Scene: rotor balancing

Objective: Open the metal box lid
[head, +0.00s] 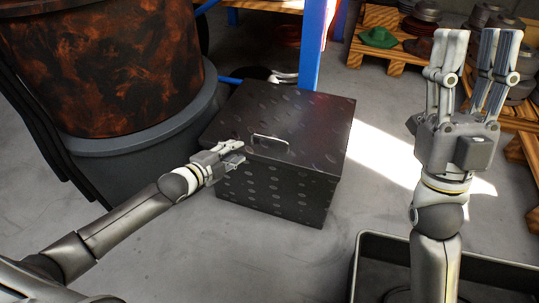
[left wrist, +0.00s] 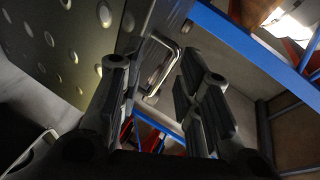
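The dark metal box (head: 272,196) with dimpled sides stands on the floor, and its lid (head: 308,118) looks closed. A pale bar handle (head: 269,141) is on the lid near its front edge. My left gripper (head: 240,150) is at the front edge of the lid, just left of the handle. In the left wrist view my left gripper (left wrist: 162,82) has its fingers apart, and the handle (left wrist: 152,64) shows between them, further on. I cannot tell whether a finger touches it. My right gripper (head: 474,48) is raised at the right, open and empty, with its fingers upward.
A large rusty drum (head: 105,65) on a grey base (head: 150,160) stands left of the box. A blue post (head: 313,45) rises behind it. Wooden pallets (head: 385,50) with parts stand at the back right. A dark tray (head: 366,240) is at the front right.

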